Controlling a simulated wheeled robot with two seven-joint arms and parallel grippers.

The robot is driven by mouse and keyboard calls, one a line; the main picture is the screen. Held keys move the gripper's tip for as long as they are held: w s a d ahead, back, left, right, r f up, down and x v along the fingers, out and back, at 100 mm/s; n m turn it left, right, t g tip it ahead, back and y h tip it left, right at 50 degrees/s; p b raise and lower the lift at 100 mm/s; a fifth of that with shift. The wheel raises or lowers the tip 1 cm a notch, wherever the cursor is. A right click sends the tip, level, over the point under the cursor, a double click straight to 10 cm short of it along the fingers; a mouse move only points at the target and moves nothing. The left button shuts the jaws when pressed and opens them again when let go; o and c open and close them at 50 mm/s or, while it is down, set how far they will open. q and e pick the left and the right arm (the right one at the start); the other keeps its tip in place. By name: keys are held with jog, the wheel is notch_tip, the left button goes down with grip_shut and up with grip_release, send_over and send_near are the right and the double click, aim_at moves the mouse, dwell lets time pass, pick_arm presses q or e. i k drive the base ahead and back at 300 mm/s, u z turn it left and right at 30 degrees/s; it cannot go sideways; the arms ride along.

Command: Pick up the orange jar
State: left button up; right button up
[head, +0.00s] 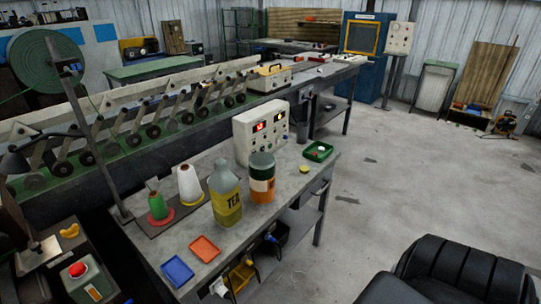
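The orange jar (262,185) stands upright on the grey metal worktable, near its right side. It has an orange lower part, a pale band and a dark green band, with a greyish top. A yellowish bottle marked "TEA" (225,194) stands just left of it, very close. Whether the two touch cannot be told. Neither of my grippers shows in the head view.
The worktable (203,224) also holds a control box (260,135) behind the jar, a green tray (318,151), thread cones (190,184), an orange tray (204,248) and a blue tray (177,270). A black chair (455,272) stands at lower right; open floor lies beyond.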

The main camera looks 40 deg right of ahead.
aim_at(261, 165)
jog(key=z, duration=1.25)
